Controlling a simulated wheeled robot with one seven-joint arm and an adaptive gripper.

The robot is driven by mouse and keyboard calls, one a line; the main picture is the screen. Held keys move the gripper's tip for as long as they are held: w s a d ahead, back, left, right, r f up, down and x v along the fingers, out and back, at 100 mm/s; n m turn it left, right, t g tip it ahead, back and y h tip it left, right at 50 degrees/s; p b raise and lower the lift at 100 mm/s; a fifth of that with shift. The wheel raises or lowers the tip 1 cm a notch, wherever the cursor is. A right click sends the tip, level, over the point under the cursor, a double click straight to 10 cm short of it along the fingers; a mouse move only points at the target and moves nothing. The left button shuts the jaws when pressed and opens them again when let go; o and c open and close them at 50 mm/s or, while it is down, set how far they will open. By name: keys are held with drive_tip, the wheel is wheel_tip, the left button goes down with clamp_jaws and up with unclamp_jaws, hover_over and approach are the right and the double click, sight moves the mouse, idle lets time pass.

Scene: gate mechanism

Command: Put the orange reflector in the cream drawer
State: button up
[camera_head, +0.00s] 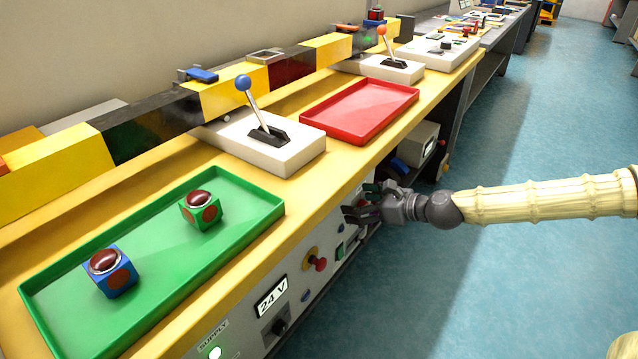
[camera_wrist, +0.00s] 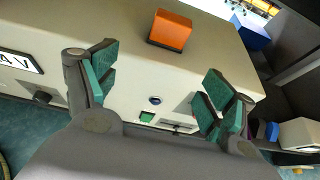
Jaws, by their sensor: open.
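In the wrist view, an orange block (camera_wrist: 170,30), which looks like the orange reflector, is at the cream surface ahead of my gripper (camera_wrist: 163,82). It lies beyond the fingers, slightly right of the middle between them. The fingers are spread, with nothing between them. In the head view my gripper (camera_head: 360,202) is low beside the cream cabinet front (camera_head: 338,205), below the yellow bench edge. I cannot make out the orange block there. No open drawer is clear; whether the cream front includes the drawer, I cannot tell.
The front carries a red knob (camera_head: 320,263) and a 24 V label (camera_head: 272,296). A pale box (camera_head: 415,145) sits under the bench. On top are a green tray (camera_head: 150,265) with two button blocks, a red tray (camera_head: 360,108) and lever boxes. Floor is clear at right.

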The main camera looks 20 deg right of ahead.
drive_tip(key=shift+w+a+r+b, duration=0.1)
drive_tip(key=shift+w+a+b, duration=0.5)
drive_tip(key=shift+w+a, duration=0.8)
drive_tip(key=shift+w+a+r+b, duration=0.1)
drive_tip(key=shift+w+a+b, duration=0.6)
drive_tip(key=shift+w, duration=1.25)
drive_tip(key=shift+w+a+r+b, duration=0.1)
drive_tip(key=shift+w+a+b, duration=0.35)
drive_tip(key=shift+w+a, duration=1)
drive_tip(key=shift+w+a+f, duration=0.1)
drive_tip(key=shift+w+f, duration=0.1)
drive_tip(key=shift+w, duration=0.4)
drive_tip(key=shift+c, duration=0.2)
drive_tip(key=c, duration=1.2)
drive_tip(key=shift+r, duration=0.1)
